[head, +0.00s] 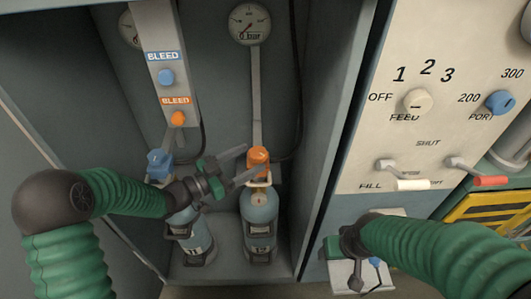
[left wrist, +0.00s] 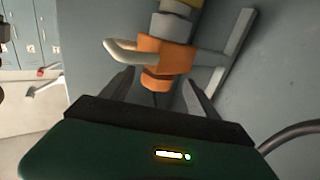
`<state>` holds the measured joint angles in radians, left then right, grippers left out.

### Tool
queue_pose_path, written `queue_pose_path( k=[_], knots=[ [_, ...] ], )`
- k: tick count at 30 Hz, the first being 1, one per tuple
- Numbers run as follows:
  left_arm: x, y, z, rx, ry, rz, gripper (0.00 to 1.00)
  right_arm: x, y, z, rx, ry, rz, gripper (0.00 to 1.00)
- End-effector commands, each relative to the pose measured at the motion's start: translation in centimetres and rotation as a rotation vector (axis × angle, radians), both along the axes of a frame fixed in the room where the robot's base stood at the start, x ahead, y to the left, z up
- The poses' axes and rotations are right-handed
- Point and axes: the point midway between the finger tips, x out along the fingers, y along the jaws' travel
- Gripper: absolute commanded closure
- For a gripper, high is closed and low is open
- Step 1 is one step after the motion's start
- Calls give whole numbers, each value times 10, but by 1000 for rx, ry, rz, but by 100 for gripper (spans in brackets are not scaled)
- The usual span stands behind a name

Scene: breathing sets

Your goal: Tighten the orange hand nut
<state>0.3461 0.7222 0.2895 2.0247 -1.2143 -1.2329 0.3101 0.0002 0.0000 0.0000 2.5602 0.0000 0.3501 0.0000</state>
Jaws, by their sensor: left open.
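The orange hand nut (head: 258,157) sits on top of the right-hand blue cylinder (head: 260,210), below a grey pipe. My left gripper (head: 248,162) is open, with its fingers reaching to the nut from the left. In the left wrist view the orange nut (left wrist: 165,55) is ahead of the open left gripper (left wrist: 158,88), and its lower orange part shows between the two fingers. I cannot tell whether the fingers touch it. My right gripper (head: 356,250) is at the lower right, dark and partly hidden by its green arm; its jaws are unclear.
A second cylinder (head: 190,235) with a blue nut (head: 160,164) stands to the left, partly behind my left arm. Orange (head: 178,118) and blue (head: 167,77) bleed knobs are above. The cabinet wall (head: 335,110) separates this bay from the control panel (head: 430,130).

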Motion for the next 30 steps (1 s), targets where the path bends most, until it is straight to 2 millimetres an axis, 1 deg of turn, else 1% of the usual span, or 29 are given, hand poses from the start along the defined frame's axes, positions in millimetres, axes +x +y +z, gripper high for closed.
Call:
queue_pose_path(
  k=[1,3,6,9,12,18,19,30],
  knots=[
    [6,-12,-3,-1,-2,-3,31,0,0,-7,0,0,0,34],
    [15,-26,-3,-1,-2,-3,31,0,0,-11,0,0,0,34],
    [26,-41,-2,0,-1,-2,31,0,0,-16,0,0,0,34],
    [32,-51,-1,-1,-1,-1,31,0,0,-18,0,0,0,34],
    [35,-55,0,-1,-1,0,31,0,0,-18,0,0,0,34],
    [35,-55,1,-1,-1,1,31,0,0,-17,0,0,0,34],
    [35,-55,1,-1,-1,1,32,0,0,-17,0,0,0,34],
    [35,-54,0,-1,-1,1,80,0,0,-17,0,0,0,34]
  ],
)
